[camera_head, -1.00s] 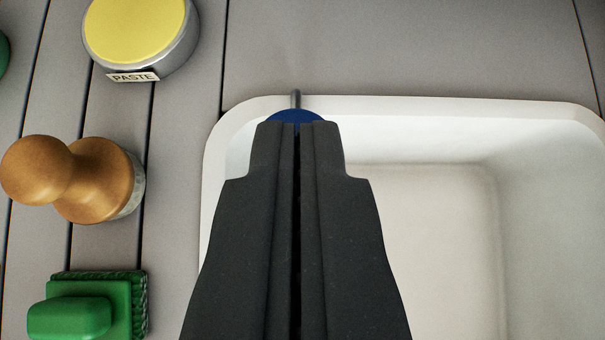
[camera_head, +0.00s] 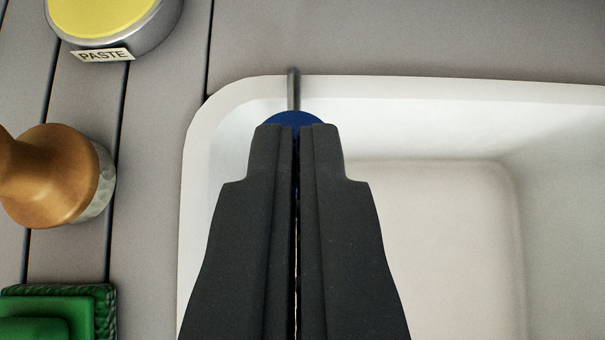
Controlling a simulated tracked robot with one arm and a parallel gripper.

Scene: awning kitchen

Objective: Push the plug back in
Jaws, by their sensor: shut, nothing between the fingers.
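My gripper (camera_head: 297,126) is shut, pointing away from the camera over the left part of the white sink (camera_head: 428,170). A dark blue round thing (camera_head: 295,117), perhaps the plug, shows just past my fingertips, with a grey metal rod (camera_head: 294,88) rising from it toward the sink's back rim. Most of the blue thing is hidden behind my fingers. I cannot tell whether my fingertips touch it. The drain is not in view.
Left of the sink on grey planks are a yellow-topped tin labelled PASTE (camera_head: 102,22), a wooden-handled brush (camera_head: 45,178) and a green scrubber (camera_head: 70,308). The sink's raised rim surrounds my gripper at left and back. The sink's right part is empty.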

